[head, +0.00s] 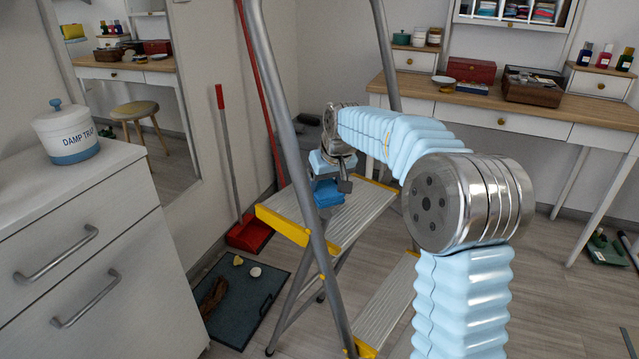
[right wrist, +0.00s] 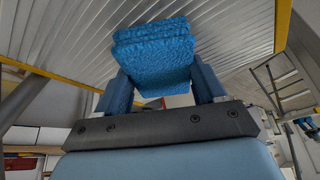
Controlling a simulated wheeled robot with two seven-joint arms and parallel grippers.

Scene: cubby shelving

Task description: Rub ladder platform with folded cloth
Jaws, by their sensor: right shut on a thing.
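The ladder platform (head: 358,217) is a grey ribbed step with yellow edging, high on the stepladder in the head view. It also fills the upper part of the right wrist view (right wrist: 85,50). The folded cloth (head: 328,194) is blue and thick. My right gripper (head: 329,179) is shut on it and holds it at the platform, toward the far left part. In the right wrist view the cloth (right wrist: 153,52) sits between both fingers, layers stacked, against the ribbed surface. I cannot tell for certain whether it touches. My left gripper is not in view.
The ladder's grey rail (head: 283,120) rises close left of my right gripper. A lower step (head: 387,303) is below. A desk (head: 540,108) stands behind. A red dustpan (head: 249,235) and dark mat (head: 247,296) lie on the floor.

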